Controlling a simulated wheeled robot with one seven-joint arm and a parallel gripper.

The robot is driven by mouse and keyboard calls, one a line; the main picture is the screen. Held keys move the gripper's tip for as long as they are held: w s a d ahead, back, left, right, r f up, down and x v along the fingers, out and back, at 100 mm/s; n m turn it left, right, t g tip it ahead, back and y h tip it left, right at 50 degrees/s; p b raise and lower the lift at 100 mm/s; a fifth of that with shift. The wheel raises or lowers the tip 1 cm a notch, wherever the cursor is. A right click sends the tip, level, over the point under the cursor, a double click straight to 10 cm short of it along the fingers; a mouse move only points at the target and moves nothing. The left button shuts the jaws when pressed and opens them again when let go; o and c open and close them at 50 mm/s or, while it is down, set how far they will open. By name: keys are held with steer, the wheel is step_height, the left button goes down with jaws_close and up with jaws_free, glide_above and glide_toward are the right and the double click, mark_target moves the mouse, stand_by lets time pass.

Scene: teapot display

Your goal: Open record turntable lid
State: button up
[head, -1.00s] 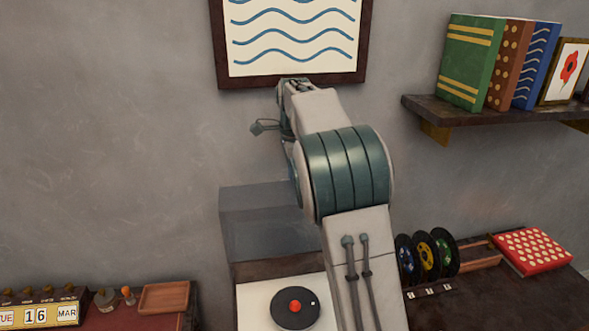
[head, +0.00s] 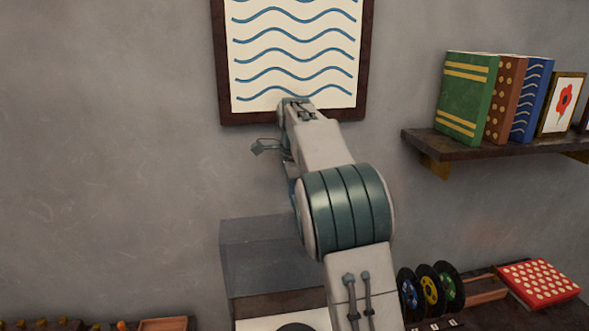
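The record turntable (head: 258,324) is at the bottom centre, with most of its pale deck and dark record cut off by the lower edge. Its see-through grey lid (head: 255,258) stands raised at the back of the deck, against the wall. My arm covers the right part of the lid and deck. My gripper (head: 263,148) shows small, at the left side of the arm's upper end, above the lid and apart from it in the picture. Its fingers are too small to tell whether they are open or shut.
A wave picture (head: 293,75) hangs behind my arm. A shelf (head: 480,143) with books (head: 468,95) juts out at right. Below it are upright records (head: 430,290) and a red dotted box (head: 540,284). A wooden tray (head: 165,324) shows at lower left. The wall at left is bare.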

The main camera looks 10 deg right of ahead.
step_height(320, 180, up, 10)
steer(key=p, duration=0.1)
steer(key=shift+s, duration=0.45)
steer(key=s+d+n, duration=0.3)
steer(key=s+n, duration=0.2)
steer(key=s, duration=0.4)
steer(key=s+f+n+t, duration=0.1)
steer(key=s+f+n, duration=0.5)
steer(key=s, duration=0.6)
steer(key=s+a+f+n+t, duration=0.1)
steer(key=s+f+n, duration=0.6)
steer(key=s+f, duration=0.4)
steer(key=shift+s+t+b, duration=0.4)
steer(key=shift+s, duration=0.65)
steer(key=shift+o, duration=0.3)
steer(key=shift+a, duration=0.1)
